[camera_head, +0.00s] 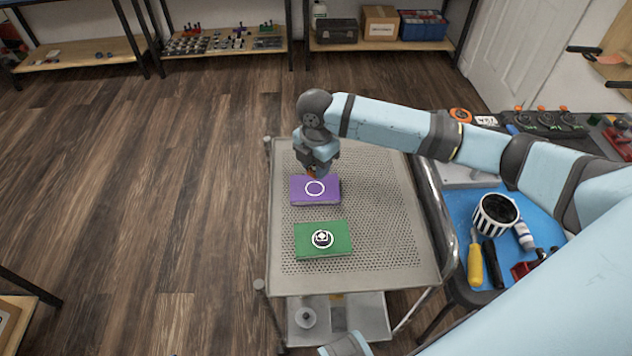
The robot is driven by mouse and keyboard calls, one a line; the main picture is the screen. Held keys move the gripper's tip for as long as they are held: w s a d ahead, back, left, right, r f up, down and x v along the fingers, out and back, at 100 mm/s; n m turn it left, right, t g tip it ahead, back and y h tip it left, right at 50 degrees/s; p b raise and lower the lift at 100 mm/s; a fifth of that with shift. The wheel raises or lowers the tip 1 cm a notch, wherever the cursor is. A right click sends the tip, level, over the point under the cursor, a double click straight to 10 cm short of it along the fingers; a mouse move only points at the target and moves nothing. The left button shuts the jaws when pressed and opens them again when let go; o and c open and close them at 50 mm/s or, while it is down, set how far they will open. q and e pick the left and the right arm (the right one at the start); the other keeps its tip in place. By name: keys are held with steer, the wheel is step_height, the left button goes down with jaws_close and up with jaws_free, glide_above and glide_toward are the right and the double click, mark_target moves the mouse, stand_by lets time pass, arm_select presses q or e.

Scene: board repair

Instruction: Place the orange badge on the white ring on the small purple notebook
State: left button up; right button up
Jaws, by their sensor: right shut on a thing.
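The small purple notebook (329,198) lies on the perforated top of a metal cart, with a white ring (315,188) on its cover. My right gripper (314,174) points down just above the back edge of the purple notebook, behind the ring. It is shut on a small orange thing, the orange badge (311,171), mostly hidden between the fingers. Whether the badge touches the notebook I cannot tell. The ring looks empty. My left gripper is not in view.
A green notebook (337,246) lies nearer on the cart (385,215), with a dark and white badge (322,238) in its ring. To the right, a bench holds a striped cup (494,215), a yellow-handled tool (476,265) and other items. The cart's right side is clear.

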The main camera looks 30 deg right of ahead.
mark_target(316, 187)
steer(key=shift+f, duration=0.7)
step_height(316, 187, down, 4)
steer(key=shift+f+b, duration=0.1)
steer(key=shift+b, duration=0.25)
steer(key=o, duration=0.9)
steer(key=shift+f, duration=0.1)
